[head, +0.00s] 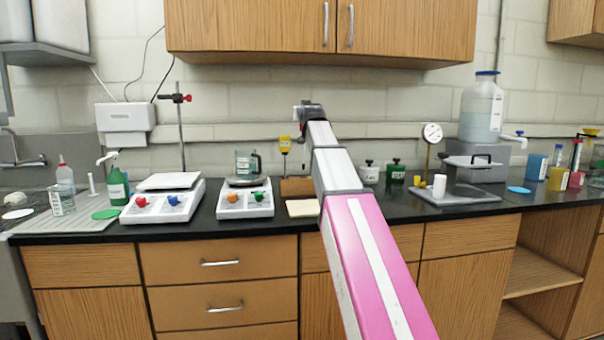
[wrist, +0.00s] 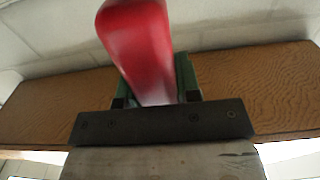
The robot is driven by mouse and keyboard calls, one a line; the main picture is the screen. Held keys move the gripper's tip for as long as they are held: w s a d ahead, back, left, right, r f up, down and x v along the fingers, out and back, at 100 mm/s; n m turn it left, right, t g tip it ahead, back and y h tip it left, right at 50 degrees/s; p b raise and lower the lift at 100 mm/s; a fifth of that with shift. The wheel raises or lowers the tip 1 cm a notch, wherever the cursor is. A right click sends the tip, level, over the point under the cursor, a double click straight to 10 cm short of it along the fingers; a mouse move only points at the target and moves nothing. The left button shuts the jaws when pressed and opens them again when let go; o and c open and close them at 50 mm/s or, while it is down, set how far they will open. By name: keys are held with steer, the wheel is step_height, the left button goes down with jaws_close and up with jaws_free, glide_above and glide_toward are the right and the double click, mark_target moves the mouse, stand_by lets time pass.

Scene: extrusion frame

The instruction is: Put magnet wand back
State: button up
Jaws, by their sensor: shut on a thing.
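In the wrist view a red rounded bar, apparently the magnet wand (wrist: 140,45), stands between the green-sided fingers of my gripper (wrist: 153,80). The gripper is shut on it. The wand's far end runs toward the top of that view, and its lower end is hidden by the dark gripper bar. In the head view my gripper (head: 309,113) is raised above the counter near the back wall, under the wall cabinet. The wand cannot be made out there. The wand's place on the counter cannot be told for sure.
A wooden block (head: 297,187) and a pale pad (head: 302,208) lie below the gripper, beside a yellow-topped stand (head: 285,145). Two white hotplates (head: 246,203) stand left. A dial gauge (head: 432,133) and a large jug (head: 482,108) stand right. The wall cabinet (head: 400,25) hangs above.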

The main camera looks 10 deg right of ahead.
step_height(320, 180, down, 10)
steer(key=shift+r, duration=0.25)
steer(key=shift+f, duration=0.1)
steer(key=o, duration=0.9)
steer(key=s, duration=1.2)
